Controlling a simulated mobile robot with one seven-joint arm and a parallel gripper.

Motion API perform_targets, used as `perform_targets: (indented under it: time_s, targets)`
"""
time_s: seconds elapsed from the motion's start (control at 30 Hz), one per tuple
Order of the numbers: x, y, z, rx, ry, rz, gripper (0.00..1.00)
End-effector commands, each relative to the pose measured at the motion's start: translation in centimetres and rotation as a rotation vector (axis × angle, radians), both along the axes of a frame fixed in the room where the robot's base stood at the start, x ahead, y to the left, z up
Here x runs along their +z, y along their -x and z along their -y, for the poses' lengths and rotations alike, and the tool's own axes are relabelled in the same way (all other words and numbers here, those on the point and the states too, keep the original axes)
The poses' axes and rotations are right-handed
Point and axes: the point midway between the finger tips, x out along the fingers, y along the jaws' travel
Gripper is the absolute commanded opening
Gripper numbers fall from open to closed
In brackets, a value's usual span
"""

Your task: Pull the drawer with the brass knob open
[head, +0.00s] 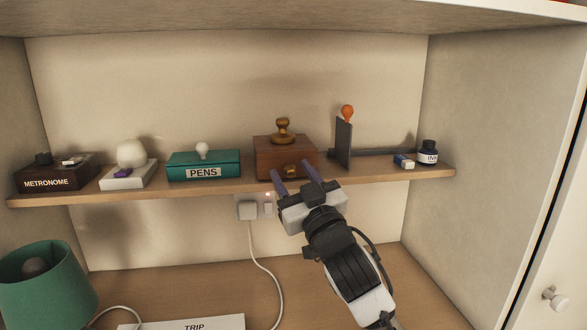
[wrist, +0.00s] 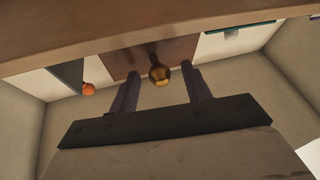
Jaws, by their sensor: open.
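A brown wooden box (head: 270,158) stands on the shelf, with a turned knob (head: 282,127) on top and a small brass knob (head: 291,171) on its front face. In the head view my gripper (head: 290,168) is in front of the box, its two dark fingers open, one on each side of the front knob. In the wrist view the box (wrist: 180,50) appears upside down. A round brass knob (wrist: 159,75) shows between the open fingers (wrist: 161,70), with gaps on both sides. Contact is not visible. The box front looks flush, with no drawer gap showing.
The shelf (head: 230,187) holds a teal PENS box (head: 190,163) on the left, and a dark upright plate (head: 343,145) with an orange ball (head: 347,112) close on the right. An ink bottle (head: 428,151) stands farther right. A plug (head: 248,209) and cable are below.

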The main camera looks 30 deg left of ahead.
Motion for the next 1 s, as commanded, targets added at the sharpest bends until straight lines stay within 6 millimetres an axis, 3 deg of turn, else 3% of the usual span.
perform_targets:
  time_s: [0.3, 0.67, 1.0]
  targets:
    - [0.05, -0.11, -0.18, 0.0, -0.001, 0.001, 0.47]
    - [0.07, -0.09, -0.15, 0.0, -0.001, 0.001, 0.0]
    - [-0.02, -0.09, -0.15, 0.0, -0.001, 0.001, 0.0]
